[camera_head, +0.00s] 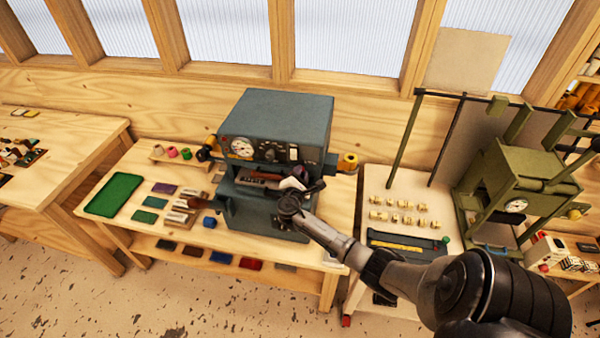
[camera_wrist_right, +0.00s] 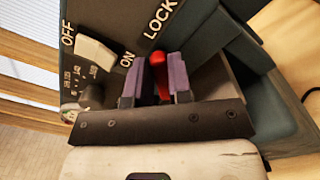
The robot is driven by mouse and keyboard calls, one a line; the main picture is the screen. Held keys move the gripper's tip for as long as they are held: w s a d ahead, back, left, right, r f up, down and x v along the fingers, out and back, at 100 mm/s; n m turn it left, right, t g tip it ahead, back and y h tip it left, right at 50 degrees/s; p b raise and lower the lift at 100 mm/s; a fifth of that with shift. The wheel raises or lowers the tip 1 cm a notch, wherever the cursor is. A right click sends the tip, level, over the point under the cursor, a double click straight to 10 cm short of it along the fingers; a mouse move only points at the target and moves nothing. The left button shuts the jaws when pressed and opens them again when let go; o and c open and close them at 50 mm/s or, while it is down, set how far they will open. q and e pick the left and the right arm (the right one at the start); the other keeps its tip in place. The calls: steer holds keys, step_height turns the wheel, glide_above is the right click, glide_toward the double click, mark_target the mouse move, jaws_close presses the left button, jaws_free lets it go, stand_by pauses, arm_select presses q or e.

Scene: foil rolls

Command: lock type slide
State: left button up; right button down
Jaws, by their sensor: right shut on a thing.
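The foil machine (camera_head: 280,120) is a blue-grey box with a round gauge, standing on the middle wooden table. My right gripper (camera_head: 298,183) is at the machine's front opening, at its right side. In the right wrist view my right gripper (camera_wrist_right: 157,85) has its two purple-padded fingers shut on a red lever (camera_wrist_right: 160,72). The lever stands between the fingers just below the word LOCK on the machine's dark panel. A light switch handle (camera_wrist_right: 97,50) lies between the words OFF and ON, left of the fingers. The type slide itself is largely hidden behind my gripper. My left gripper is not in view.
A green tray (camera_head: 115,195) and several small coloured blocks lie left of the machine. A white table with several brass pieces (camera_head: 400,202) and an olive-green press (camera_head: 515,185) stand to the right.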

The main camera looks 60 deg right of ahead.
steer(key=shift+n, duration=0.3)
steer(key=c, duration=1)
jaws_free()
steer(key=shift+c, duration=0.2)
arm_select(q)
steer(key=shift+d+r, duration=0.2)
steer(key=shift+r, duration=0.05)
arm_select(e)
steer(key=shift+a, duration=0.1)
arm_select(q)
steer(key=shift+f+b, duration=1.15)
steer(key=shift+b, duration=0.1)
arm_select(e)
steer(key=v, duration=1.3)
steer(key=shift+s+a, duration=0.15)
steer(key=shift+a, duration=0.2)
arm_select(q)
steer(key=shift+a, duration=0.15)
